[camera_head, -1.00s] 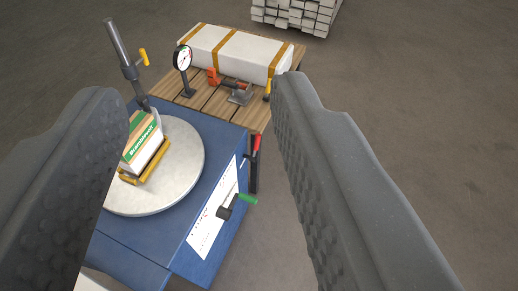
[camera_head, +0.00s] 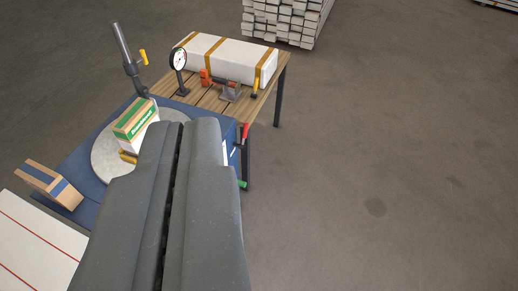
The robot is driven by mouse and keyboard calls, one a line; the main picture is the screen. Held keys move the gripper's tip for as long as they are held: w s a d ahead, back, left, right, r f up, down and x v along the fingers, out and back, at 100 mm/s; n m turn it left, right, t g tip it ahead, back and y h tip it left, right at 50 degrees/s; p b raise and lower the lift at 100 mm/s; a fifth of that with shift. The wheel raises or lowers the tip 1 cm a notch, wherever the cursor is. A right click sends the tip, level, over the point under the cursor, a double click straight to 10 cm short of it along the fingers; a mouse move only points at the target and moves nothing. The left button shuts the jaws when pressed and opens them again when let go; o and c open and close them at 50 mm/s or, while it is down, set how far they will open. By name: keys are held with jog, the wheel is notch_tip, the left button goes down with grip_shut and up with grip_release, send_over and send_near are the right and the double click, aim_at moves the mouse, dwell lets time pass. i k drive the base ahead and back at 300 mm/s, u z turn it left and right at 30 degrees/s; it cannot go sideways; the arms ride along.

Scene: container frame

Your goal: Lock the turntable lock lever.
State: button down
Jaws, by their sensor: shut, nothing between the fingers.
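The round grey turntable (camera_head: 105,155) lies on the blue bench (camera_head: 228,132), its right part hidden behind my gripper. A lever with a red handle (camera_head: 245,131) stands out at the bench's right side. A green handle (camera_head: 242,184) shows just below it, and its crank is hidden. The frames do not clearly show which one is the lock lever or its position. My gripper (camera_head: 187,124) is shut and empty, its fingers side by side. In the picture its tips are left of the red handle, and I cannot tell their distance from it.
A green and white carton (camera_head: 136,119) sits on the turntable. A wooden table (camera_head: 210,96) behind holds a dial gauge (camera_head: 179,59), a red-orange tool (camera_head: 206,77) and a long white package (camera_head: 225,56). A striped box (camera_head: 49,184) is at left. Floor at right is clear.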

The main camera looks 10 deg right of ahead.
aim_at(242, 147)
jog(key=k, duration=0.8)
jog(key=z, duration=0.4)
jog(key=i, duration=0.6)
jog(key=z, duration=0.45)
jog(key=i, duration=1.3)
jog(key=u, duration=0.7)
jog(key=i, duration=0.5)
jog(key=u, duration=0.35)
